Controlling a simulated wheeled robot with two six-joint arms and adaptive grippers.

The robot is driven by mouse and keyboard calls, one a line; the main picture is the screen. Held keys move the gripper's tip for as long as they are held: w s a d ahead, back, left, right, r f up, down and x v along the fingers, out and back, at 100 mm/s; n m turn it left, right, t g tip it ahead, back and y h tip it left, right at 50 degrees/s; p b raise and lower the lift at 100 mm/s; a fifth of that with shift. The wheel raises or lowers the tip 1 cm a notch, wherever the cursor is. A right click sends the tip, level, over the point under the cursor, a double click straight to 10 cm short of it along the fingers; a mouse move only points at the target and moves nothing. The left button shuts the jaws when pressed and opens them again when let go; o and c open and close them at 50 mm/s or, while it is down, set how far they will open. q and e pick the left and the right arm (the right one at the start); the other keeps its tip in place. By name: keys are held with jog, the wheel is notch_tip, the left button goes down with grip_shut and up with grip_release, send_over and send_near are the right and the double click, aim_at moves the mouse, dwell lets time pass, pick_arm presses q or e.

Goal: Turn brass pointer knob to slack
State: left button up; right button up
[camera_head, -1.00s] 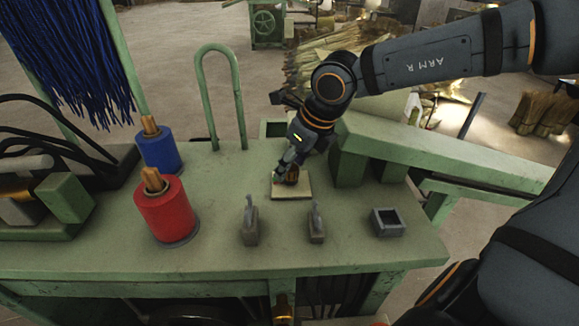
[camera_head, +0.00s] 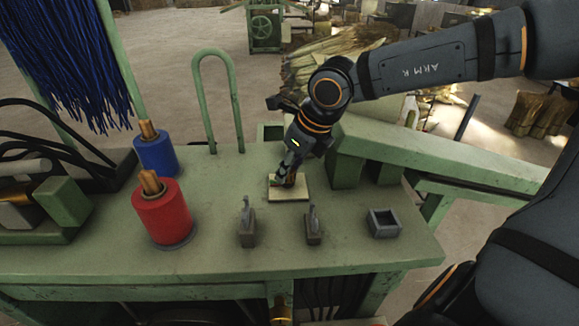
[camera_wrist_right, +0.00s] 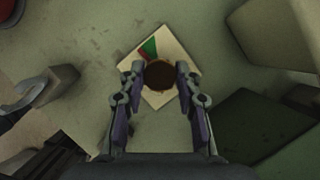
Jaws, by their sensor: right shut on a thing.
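The brass pointer knob (camera_wrist_right: 160,75) shows in the right wrist view as a dark brownish round top between my fingers. It sits on a cream square plate (camera_wrist_right: 157,99) with a green and a red mark at its upper left corner. The plate (camera_head: 301,194) also shows in the head view, on the green bench. My right gripper (camera_wrist_right: 160,78) is shut on the knob, a fingertip at each side. In the head view my right gripper (camera_head: 284,181) hides most of the knob. Which way the pointer faces cannot be told. My left gripper is out of view.
A red spool (camera_head: 162,212) and a blue spool (camera_head: 157,155) stand left of the plate. Two grey metal clips (camera_head: 247,224) and a small square grey socket (camera_head: 384,223) are on the bench in front. A green hoop (camera_head: 233,95) rises behind.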

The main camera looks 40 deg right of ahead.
jog(key=shift+r+n+y+p, duration=0.1)
jog(key=shift+n+y+p, duration=0.25)
jog(key=shift+n, duration=0.55)
jog(key=n+p, duration=0.2)
jog(key=n+g+y+p, duration=0.1)
jog(key=n+p, duration=0.1)
jog(key=n, duration=0.1)
jog(key=shift+w+d+r+g+y, duration=0.1)
jog(key=shift+w+d+g+y, duration=0.1)
jog(key=shift+g+y, duration=0.1)
jog(key=shift+n+g+p, duration=0.3)
jog(key=shift+n+p, duration=0.05)
jog(key=shift+n, duration=0.65)
jog(key=n+g, duration=0.1)
jog(key=n, duration=0.2)
jog(key=shift+w+n+y, duration=0.1)
jog(key=shift+n+y, duration=0.2)
jog(key=shift+y, duration=0.05)
jog(key=shift+w+n+g+p, duration=0.1)
jog(key=shift+n+g+p, duration=0.6)
jog(key=shift+n+p, duration=0.6)
jog(key=shift+n, duration=0.3)
jog(key=o, duration=1.2)
jog(key=shift+f, duration=0.2)
jog(key=shift+c, duration=0.2)
